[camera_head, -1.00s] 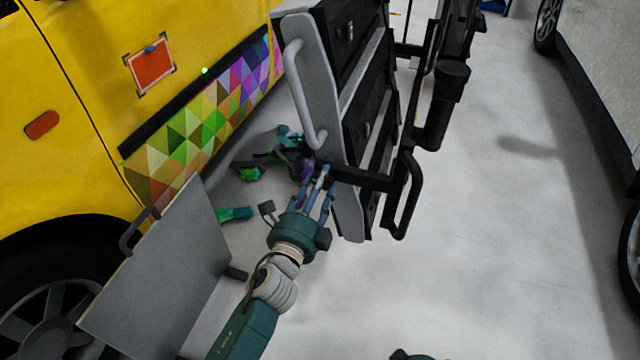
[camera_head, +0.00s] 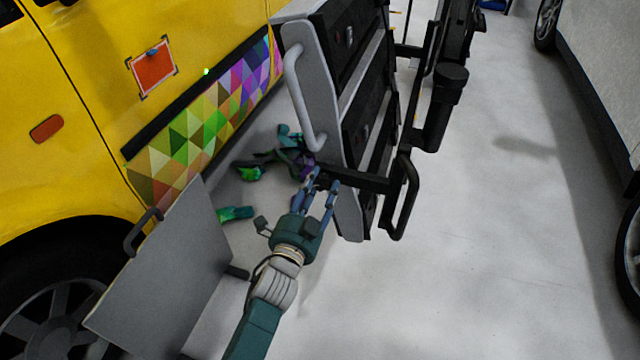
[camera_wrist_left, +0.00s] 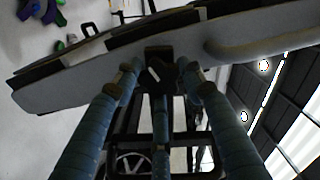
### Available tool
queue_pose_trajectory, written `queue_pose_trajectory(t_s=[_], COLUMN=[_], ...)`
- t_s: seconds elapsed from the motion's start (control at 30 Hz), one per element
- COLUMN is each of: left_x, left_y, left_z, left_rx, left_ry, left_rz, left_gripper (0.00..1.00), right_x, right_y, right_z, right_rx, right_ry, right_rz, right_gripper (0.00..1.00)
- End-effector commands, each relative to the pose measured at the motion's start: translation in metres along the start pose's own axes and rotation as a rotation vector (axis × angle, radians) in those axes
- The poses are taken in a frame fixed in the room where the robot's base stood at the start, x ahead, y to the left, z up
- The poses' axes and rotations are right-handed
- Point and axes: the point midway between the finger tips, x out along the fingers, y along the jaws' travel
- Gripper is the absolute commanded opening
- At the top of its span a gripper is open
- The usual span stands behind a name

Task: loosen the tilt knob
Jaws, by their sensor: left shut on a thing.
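The tilt knob (camera_wrist_left: 158,74) is a small dark knob at the end of a black bar. In the left wrist view it sits between my blue fingertips, against the grey-edged cart. My left gripper (camera_head: 322,181) is closed around it, and its fingers also fill the left wrist view (camera_wrist_left: 158,82). In the head view the fingers meet the near end of the black bar (camera_head: 355,179), and the knob itself is mostly hidden there. My right gripper is not in view.
A black and grey cart (camera_head: 343,120) with a white handle stands beyond the gripper. A grey panel (camera_head: 165,275) leans at lower left, by a yellow van (camera_head: 75,85). Green and purple objects (camera_head: 250,172) lie on the floor.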

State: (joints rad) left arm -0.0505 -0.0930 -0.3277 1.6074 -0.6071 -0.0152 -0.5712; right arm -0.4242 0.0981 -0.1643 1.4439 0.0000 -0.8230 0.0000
Motion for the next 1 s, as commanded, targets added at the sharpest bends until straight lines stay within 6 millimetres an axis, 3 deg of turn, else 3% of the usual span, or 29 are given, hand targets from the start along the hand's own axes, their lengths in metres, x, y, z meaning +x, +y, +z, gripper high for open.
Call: queue_pose_trajectory(t_s=[0.6, 0.63, 0.7, 1.0], left_x=[-0.0016, -0.0016, -0.0016, -0.0020], left_y=[0.0040, 0.0041, 0.0040, 0.0030], left_z=[0.0046, 0.0047, 0.0044, 0.0022], left_rx=[-0.046, -0.046, -0.045, -0.043], left_ry=[-0.010, -0.010, -0.009, -0.005], left_rz=[0.007, 0.008, 0.007, 0.005], left_gripper=[0.14, 0.46, 0.59, 0.59], right_x=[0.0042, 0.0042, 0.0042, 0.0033], right_y=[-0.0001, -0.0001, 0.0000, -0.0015], right_z=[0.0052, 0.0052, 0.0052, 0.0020], right_rx=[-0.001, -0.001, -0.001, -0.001], right_ry=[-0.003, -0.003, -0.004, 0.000], right_rz=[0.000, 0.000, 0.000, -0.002], right_gripper=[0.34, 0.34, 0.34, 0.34])
